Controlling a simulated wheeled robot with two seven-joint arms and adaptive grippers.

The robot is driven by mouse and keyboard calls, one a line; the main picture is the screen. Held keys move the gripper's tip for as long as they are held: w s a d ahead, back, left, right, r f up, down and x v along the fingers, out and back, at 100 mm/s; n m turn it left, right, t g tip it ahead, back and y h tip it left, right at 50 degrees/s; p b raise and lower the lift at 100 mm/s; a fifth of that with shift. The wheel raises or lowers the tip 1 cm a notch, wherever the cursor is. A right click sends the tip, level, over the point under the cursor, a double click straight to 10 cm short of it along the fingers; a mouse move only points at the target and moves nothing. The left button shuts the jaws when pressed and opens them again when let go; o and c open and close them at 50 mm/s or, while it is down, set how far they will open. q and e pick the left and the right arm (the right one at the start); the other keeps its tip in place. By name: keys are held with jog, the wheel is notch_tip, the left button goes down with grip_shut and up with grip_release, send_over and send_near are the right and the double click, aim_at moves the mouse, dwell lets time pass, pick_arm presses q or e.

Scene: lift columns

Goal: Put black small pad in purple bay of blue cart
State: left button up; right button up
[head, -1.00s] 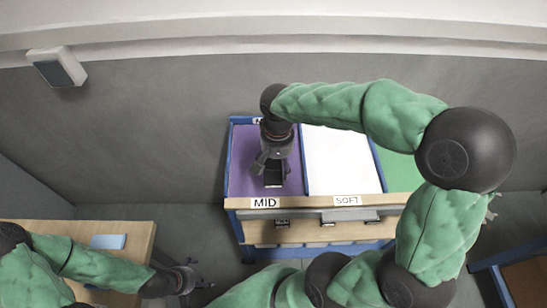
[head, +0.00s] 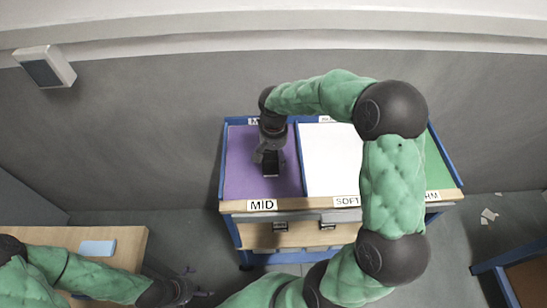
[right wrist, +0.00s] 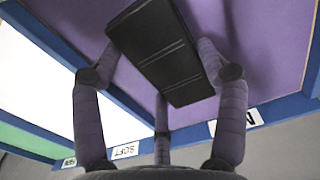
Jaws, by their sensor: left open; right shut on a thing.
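The blue cart (head: 222,165) stands against the far wall in the head view, with purple, white and green bays. The purple bay (head: 241,172) is at its left, behind the MID label. My right gripper (head: 270,165) reaches down over this bay. It is shut on the black small pad (right wrist: 160,55), a dark flat block with line marks, held between its fingers in the right wrist view. I cannot tell whether the pad touches the bay floor. My left gripper (head: 197,292) is open and empty at the lower left, well away from the cart.
The white bay (head: 328,165) and green bay (head: 437,165) look empty where visible; my right arm covers part of them. A wooden table (head: 130,243) with a light blue block (head: 97,247) is at the lower left. Another table (head: 525,280) is at the lower right.

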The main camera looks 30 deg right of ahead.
aim_at(274, 157)
jog(key=shift+f, duration=0.3)
jog(key=shift+f, duration=0.2)
jog(key=o, duration=1.4)
notch_tip(274, 157, up, 12)
jog(key=p, duration=0.3)
jog(key=shift+r, duration=0.2)
